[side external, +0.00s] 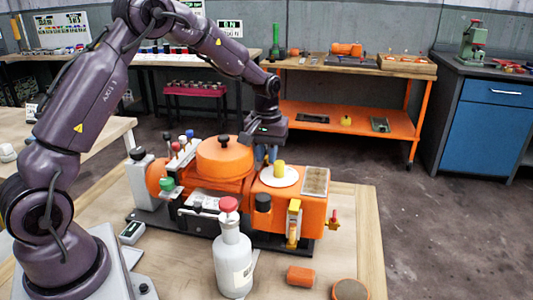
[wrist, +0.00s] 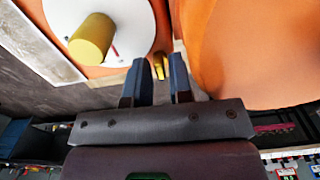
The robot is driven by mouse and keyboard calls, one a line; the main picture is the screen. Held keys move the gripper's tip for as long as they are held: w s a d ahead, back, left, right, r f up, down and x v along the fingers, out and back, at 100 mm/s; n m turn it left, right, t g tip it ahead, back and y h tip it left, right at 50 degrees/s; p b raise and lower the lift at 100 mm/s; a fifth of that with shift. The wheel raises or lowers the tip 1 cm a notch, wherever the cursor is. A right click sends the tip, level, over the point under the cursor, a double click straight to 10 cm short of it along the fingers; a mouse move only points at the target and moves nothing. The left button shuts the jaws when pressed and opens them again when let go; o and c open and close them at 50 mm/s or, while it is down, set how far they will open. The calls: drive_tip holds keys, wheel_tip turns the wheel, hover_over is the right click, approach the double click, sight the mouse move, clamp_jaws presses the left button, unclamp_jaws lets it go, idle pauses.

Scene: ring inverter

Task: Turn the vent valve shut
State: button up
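An orange machine (side external: 285,205) stands on the bench. No label shows which part is the vent valve. My gripper (side external: 266,156) points down behind the machine, between its round orange drum (side external: 224,155) and a white dial (side external: 290,177) with a yellow knob (side external: 279,168). In the wrist view the two fingers (wrist: 160,62) are apart. A small yellow part (wrist: 162,66) shows in the gap at their tips; I cannot tell whether they touch it. The yellow knob (wrist: 91,38) stands to the left of the fingers. A red and yellow fitting (side external: 333,218) sits at the machine's right end.
A white bottle with a red cap (side external: 232,255) stands in front of the machine. An orange cylinder (side external: 300,275) and a round brown-topped piece (side external: 350,290) are near the bench's front edge. Several colored knobs (side external: 178,150) rise at the machine's left. The bench's right edge (side external: 372,240) is clear.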

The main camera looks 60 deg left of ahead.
clamp_jaws()
drive_tip(key=shift+m, duration=0.3)
drive_tip(key=m, duration=0.3)
drive_tip(key=shift+m, duration=0.3)
drive_tip(key=m, duration=0.3)
drive_tip(key=shift+m, duration=0.3)
drive_tip(key=m, duration=0.9)
drive_tip(key=shift+r+m, duration=0.1)
drive_tip(key=shift+m, duration=0.2)
